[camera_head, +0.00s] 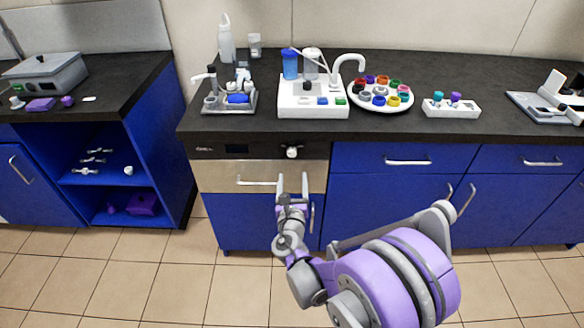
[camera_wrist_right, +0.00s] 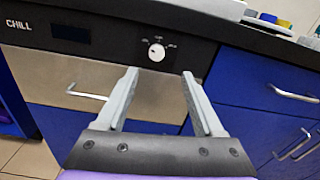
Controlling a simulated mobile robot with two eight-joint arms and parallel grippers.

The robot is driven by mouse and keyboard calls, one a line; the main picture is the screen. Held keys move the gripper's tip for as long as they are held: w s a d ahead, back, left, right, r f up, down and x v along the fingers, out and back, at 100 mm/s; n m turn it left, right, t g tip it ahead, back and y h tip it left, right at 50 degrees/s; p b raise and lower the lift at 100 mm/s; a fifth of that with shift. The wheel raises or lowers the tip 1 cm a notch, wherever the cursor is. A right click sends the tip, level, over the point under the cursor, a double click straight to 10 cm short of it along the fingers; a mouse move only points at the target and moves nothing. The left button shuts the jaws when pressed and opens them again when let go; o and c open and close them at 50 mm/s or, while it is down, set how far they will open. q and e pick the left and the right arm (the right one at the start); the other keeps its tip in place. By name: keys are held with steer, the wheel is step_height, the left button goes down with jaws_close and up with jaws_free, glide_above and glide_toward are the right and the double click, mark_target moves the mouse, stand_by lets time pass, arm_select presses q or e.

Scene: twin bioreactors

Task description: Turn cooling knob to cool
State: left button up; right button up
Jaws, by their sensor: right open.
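The cooling knob (camera_head: 292,152) is a small white round knob on the black panel of the chiller (camera_head: 230,172) below the counter. In the right wrist view the knob (camera_wrist_right: 156,52) has small white labels around its top, too small to read surely, and the word CHILL stands at the panel's left. My right gripper (camera_head: 292,180) is open and empty, just in front of and a little below the knob. In the wrist view its two fingertips (camera_wrist_right: 160,75) sit apart on either side below the knob, not touching it. My left gripper is not in view.
A steel drawer front with a bar handle (camera_head: 257,182) lies just below the panel, close to my fingers. Blue cabinets (camera_head: 400,200) with handles stand to the right. The dark counter (camera_head: 460,130) above holds a white device (camera_head: 313,110) and a round tray (camera_head: 356,101) of coloured caps.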

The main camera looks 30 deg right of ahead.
mark_target(292, 154)
steer(key=shift+n, duration=0.6)
steer(key=x, duration=0.7)
steer(key=b+x, duration=0.1)
steer(key=x, duration=0.3)
steer(key=shift+w+a+f, duration=0.15)
steer(key=shift+w+a, duration=0.05)
jaws_close()
